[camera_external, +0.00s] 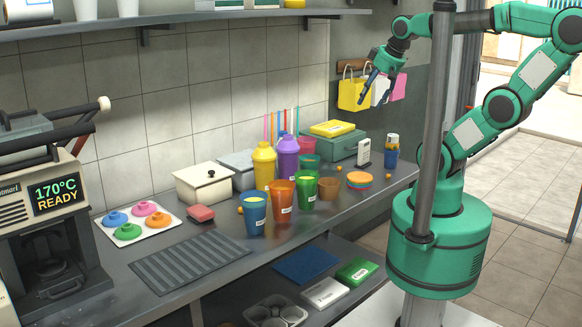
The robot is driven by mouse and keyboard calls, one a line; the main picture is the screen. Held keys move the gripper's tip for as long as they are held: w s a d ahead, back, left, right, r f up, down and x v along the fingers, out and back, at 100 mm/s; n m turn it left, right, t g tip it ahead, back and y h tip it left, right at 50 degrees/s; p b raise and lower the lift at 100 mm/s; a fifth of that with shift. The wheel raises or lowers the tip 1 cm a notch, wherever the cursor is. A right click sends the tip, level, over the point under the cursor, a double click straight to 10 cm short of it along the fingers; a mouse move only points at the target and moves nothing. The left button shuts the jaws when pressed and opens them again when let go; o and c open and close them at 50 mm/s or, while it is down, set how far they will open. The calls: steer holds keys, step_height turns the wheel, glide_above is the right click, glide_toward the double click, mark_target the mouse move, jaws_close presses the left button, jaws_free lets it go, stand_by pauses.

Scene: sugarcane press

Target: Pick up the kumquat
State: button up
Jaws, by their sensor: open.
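Small round orange fruits that look like kumquats lie on the grey counter. One kumquat (240,210) is just left of the blue cup, and another small orange one (339,168) is near the stack of coloured discs. They are too small to tell apart in detail. My gripper (371,95) is open and empty, raised high above the counter's right end in front of the hanging bags. It is well apart from the fruits.
Blue (254,213), orange (281,197) and green (306,190) cups stand mid-counter, with yellow (264,166) and purple (288,157) shakers behind. A dark ribbed mat (190,264) lies in front. A grey post (433,130) stands before my arm.

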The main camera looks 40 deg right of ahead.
stand_by(0.4)
steer(key=c, duration=0.5)
steer(key=w+d+f+m+g+p, duration=0.3)
steer(key=w+d+f+p, duration=0.3)
steer(key=d+f, duration=0.4)
steer(key=s+d+f+m+g+p, duration=0.2)
steer(key=s+d+f+m+p, duration=0.1)
steer(key=d+f, duration=0.7)
steer(key=shift+s+f+g+p, duration=0.2)
steer(key=shift+f+g+p, duration=0.15)
steer(key=shift+f, duration=0.55)
steer(key=shift+d, duration=0.1)
